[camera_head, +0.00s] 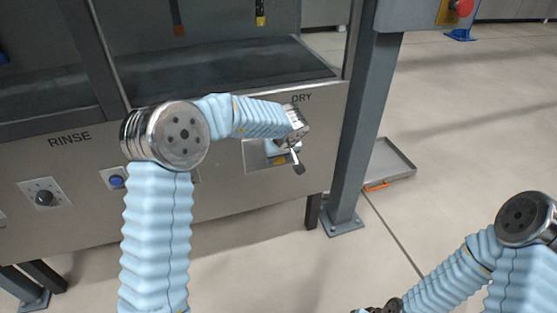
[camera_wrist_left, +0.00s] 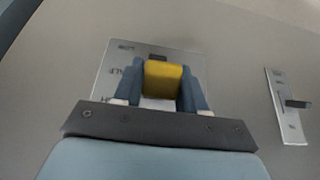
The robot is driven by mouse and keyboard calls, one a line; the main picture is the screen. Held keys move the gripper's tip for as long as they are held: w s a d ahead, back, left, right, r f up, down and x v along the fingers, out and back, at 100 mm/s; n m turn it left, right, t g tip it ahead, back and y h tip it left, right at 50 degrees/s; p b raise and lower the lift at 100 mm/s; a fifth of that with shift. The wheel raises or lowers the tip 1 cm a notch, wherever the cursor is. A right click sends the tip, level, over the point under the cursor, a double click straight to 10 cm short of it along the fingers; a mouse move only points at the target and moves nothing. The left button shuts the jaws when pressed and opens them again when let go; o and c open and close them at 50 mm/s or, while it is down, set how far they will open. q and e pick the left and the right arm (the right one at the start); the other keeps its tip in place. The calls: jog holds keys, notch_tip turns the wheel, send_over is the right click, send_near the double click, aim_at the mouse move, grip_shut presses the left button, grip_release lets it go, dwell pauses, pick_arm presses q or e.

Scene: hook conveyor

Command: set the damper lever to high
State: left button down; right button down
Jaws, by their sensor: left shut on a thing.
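The damper lever shows as a yellow handle (camera_wrist_left: 163,80) in the left wrist view, in front of a metal plate (camera_wrist_left: 108,75) with small dark labels I cannot read. My left gripper (camera_wrist_left: 164,88) has its two blue fingers on either side of the handle and is shut on it. In the head view my left gripper (camera_head: 277,148) is at the panel below the DRY label, and its wrist hides most of the lever and part of the plate (camera_head: 255,158). My right arm shows at the lower right, with its fingers out of view.
A second plate with a dark lever (camera_wrist_left: 298,104) is to the right in the left wrist view. The panel (camera_head: 90,185) also carries a knob (camera_head: 44,197) and a blue button (camera_head: 116,181). A grey post (camera_head: 360,120) stands right of the gripper, with a tray (camera_head: 385,160) on the floor beyond.

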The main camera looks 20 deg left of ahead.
pick_arm(q)
jog(key=shift+w+a+r, duration=0.1)
jog(key=shift+w+r, duration=0.1)
jog(key=shift+r, duration=0.1)
jog(key=c, duration=0.7)
grip_release()
jog(key=shift+f, duration=0.1)
jog(key=v, duration=1.4)
jog(key=shift+w+a, duration=0.1)
